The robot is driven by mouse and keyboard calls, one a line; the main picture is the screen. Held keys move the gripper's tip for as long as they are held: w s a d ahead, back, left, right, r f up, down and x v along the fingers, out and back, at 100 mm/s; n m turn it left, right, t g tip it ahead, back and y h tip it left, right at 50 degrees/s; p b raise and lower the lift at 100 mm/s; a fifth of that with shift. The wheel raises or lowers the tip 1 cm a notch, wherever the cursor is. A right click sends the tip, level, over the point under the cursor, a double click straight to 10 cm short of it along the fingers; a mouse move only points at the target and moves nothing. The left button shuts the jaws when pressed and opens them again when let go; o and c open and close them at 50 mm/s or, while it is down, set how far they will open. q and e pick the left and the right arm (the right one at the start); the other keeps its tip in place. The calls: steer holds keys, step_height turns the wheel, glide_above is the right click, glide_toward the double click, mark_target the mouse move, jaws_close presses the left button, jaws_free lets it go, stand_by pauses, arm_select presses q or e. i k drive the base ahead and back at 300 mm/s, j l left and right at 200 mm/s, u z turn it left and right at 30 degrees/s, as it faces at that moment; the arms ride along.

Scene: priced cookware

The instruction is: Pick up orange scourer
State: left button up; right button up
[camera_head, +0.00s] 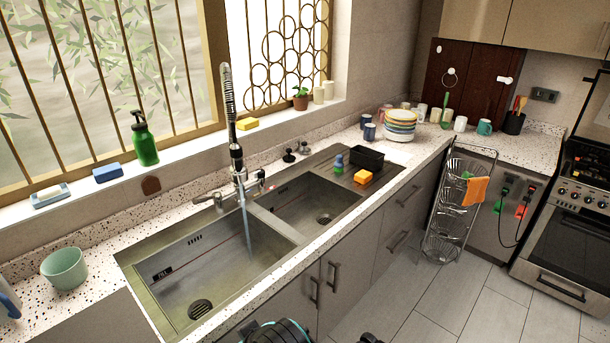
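A small orange scourer (363,177) sits on the metal drainboard at the right end of the sink, close to the front counter edge. It is just in front of a black rectangular container (367,157) and to the right of a small blue and green bottle or brush (339,163). Nothing holds it. Neither of my grippers can be made out. Dark rounded parts with a teal edge show at the bottom edge, likely my own body.
The double sink (190,270) has a running tap (236,150). A yellow sponge (248,124), a blue sponge (107,172) and a green bottle (144,140) stand on the windowsill. Stacked bowls (400,125) are behind the scourer. The floor (480,290) before the cabinets looks clear.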

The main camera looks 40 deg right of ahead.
mark_target(363, 177)
steer(key=l+u, duration=0.35)
steer(key=l, duration=0.85)
steer(key=l+u, duration=0.3)
steer(key=l, duration=1.75)
steer(key=k+l, duration=0.15)
steer(key=l, duration=1.5)
steer(key=k+l, duration=0.15)
steer(key=l, duration=0.7)
